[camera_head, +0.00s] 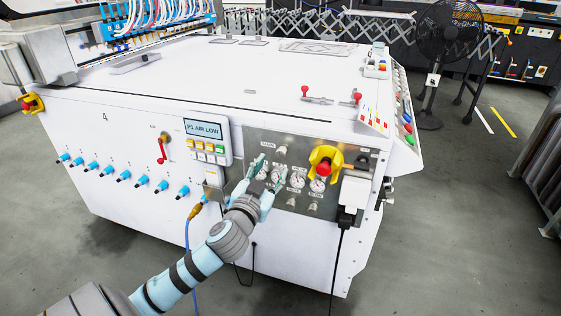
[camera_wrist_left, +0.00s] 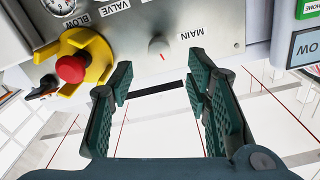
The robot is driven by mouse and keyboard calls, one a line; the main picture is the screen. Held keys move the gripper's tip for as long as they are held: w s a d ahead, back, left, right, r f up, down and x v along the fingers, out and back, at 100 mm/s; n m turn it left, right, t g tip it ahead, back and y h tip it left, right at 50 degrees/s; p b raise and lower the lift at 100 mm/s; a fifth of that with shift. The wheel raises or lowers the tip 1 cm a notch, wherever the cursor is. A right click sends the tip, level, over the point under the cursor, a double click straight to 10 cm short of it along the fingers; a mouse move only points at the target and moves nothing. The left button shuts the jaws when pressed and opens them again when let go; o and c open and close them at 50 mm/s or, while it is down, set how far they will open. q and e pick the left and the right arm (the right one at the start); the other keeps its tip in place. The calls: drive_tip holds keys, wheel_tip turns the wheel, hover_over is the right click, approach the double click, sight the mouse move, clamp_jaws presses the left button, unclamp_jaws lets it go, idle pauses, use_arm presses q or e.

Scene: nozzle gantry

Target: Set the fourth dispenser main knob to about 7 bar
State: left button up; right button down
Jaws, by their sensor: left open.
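The steel dispenser panel (camera_head: 345,155) is on the front of the white machine. The main knob (camera_wrist_left: 158,47) is a small grey knob with a red mark. In the left wrist view it sits beside an upside-down MAIN label, beyond the fingertips and apart from them. In the head view a small knob (camera_head: 281,151) shows at the panel's top. My left gripper (camera_head: 270,167) is in front of the panel, over part of the gauge row. In the left wrist view its open fingers (camera_wrist_left: 158,85) are empty. My right gripper is not in view.
A display (camera_head: 203,130) reading P1 AIR LOW is left of the panel. A white plug box (camera_head: 354,191) juts out at the lower right.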

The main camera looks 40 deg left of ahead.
sight(280, 155)
use_arm(q)
drive_tip(key=b+x, duration=0.1)
drive_tip(key=x, duration=0.7)
drive_tip(key=shift+w+f+b, duration=0.1)
drive_tip(key=shift+w+b, duration=0.05)
drive_tip(key=shift+b, duration=0.15)
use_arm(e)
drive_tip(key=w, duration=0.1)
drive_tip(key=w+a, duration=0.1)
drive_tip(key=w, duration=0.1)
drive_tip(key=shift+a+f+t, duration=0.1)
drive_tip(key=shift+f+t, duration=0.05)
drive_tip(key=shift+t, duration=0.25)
use_arm(q)
clamp_jaws()
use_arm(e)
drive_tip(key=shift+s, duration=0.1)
